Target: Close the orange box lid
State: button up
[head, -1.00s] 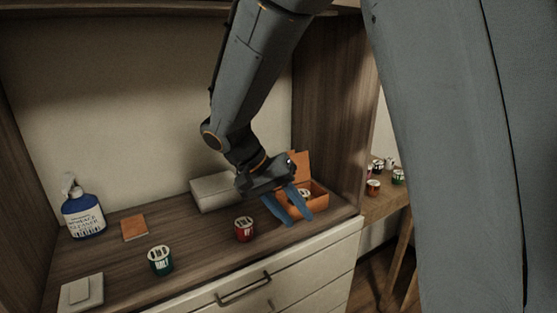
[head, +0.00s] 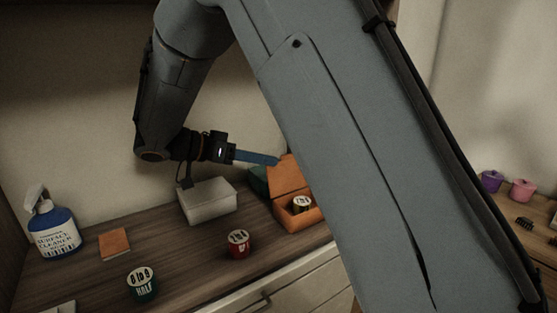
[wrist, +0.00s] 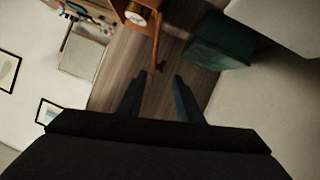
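The orange box (head: 312,219) stands at the right of the wooden counter, with a small can (head: 301,204) inside. Its orange lid (head: 287,176) is open, standing up at the back. My gripper (head: 277,161) is left of the lid, near its upper edge, with blue fingers pointing right; contact cannot be told. My arm hides the box's right side in the head view.
A dark green box (head: 258,181) stands just behind the orange box, and a grey-white box (head: 209,203) stands left of it. A red can (head: 238,243), green can (head: 142,284), orange pad (head: 114,243) and spray bottle (head: 54,230) stand farther left and forward.

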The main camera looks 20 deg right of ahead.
aim_at(287, 173)
jog(key=shift+p+x, duration=0.65)
jog(key=shift+x, duration=2.1)
jog(key=shift+c, duration=0.2)
grip_shut()
